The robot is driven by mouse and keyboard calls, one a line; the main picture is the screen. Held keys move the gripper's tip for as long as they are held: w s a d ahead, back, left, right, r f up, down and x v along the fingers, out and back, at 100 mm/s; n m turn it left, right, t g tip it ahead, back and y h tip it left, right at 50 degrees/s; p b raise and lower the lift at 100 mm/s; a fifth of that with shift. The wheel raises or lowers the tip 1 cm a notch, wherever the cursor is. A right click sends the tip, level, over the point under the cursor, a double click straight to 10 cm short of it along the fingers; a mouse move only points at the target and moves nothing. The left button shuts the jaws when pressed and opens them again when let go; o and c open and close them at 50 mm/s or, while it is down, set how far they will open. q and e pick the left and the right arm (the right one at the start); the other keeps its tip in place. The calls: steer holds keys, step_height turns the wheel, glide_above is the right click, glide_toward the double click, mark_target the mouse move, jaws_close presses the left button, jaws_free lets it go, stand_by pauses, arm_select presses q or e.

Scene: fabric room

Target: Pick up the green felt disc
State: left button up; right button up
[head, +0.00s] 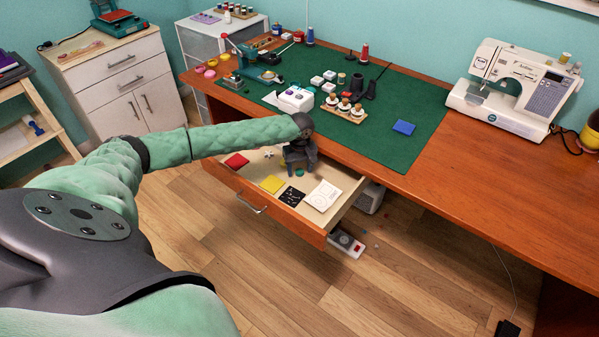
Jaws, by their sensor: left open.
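The green felt disc (299,173) shows as a small green patch in the open drawer (318,238), towards its back. My left gripper (299,168) points down into the drawer, with the disc showing at its fingertips. The gripper is open. I cannot tell whether the fingers touch the disc or stand just above it. Part of the disc may be hidden behind the gripper. My right gripper is not in view.
The drawer also holds a red piece (237,161), a yellow piece (272,184), a black patterned piece (292,196) and a white sheet (323,195). The desk edge overhangs the drawer's back. A green mat (420,120) and a sewing machine (515,85) are on the desk.

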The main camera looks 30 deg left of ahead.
arm_select(q)
steer(key=shift+c, duration=0.5)
steer(key=c, duration=1)
steer(key=shift+o, duration=0.2)
